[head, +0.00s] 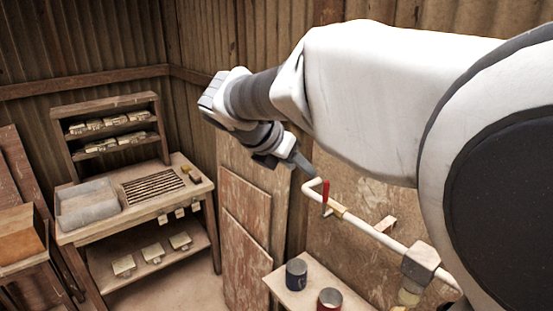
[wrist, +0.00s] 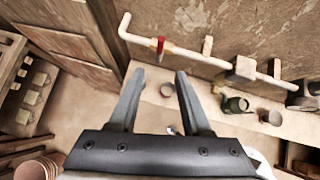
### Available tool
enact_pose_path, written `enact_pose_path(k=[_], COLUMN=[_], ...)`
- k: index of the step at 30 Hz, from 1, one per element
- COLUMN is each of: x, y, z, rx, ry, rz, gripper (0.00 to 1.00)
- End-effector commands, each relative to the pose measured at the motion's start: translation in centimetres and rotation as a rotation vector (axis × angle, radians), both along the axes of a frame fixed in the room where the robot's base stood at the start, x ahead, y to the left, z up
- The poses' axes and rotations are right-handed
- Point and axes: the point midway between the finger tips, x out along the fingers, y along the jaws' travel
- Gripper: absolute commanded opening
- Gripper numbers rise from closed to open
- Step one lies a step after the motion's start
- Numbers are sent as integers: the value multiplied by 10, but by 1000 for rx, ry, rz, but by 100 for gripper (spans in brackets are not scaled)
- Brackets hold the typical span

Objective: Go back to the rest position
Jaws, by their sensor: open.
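My gripper (head: 304,166) hangs at the end of my raised arm in the head view, in front of the wall and, in the picture, just above the bent end of a white pipe (head: 378,234). In the wrist view my gripper (wrist: 160,76) is open, its two dark fingers apart with nothing held between them. The pipe shows beyond the fingertips there, with a red valve handle (wrist: 160,45) standing on it. The handle also shows in the head view (head: 326,191). I cannot tell the exact distance from fingers to pipe.
A low shelf (head: 290,299) below the pipe holds a dark blue can (head: 296,274) and a red can (head: 329,299). A wooden bench (head: 128,222) with a grey tray (head: 88,206) stands at the left. Stacked pots (wrist: 38,166) show lower left in the wrist view.

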Motion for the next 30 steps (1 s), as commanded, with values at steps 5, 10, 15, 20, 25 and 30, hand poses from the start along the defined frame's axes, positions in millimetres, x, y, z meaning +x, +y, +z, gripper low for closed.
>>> enact_pose_path(k=[5,10,15,20,25,30], x=[0,-13,-59,-113,-169,-211], y=[0,-17,-55,-76,-84,-82], z=[0,-11,-39,-64,-89,-114], rx=[1,112,440,773,1077,1312], ry=[0,-25,-112,-222,-354,-486], rz=[-1,-101,-435,-835,-1279,-1682], gripper=[48,48,48,48,48,48])
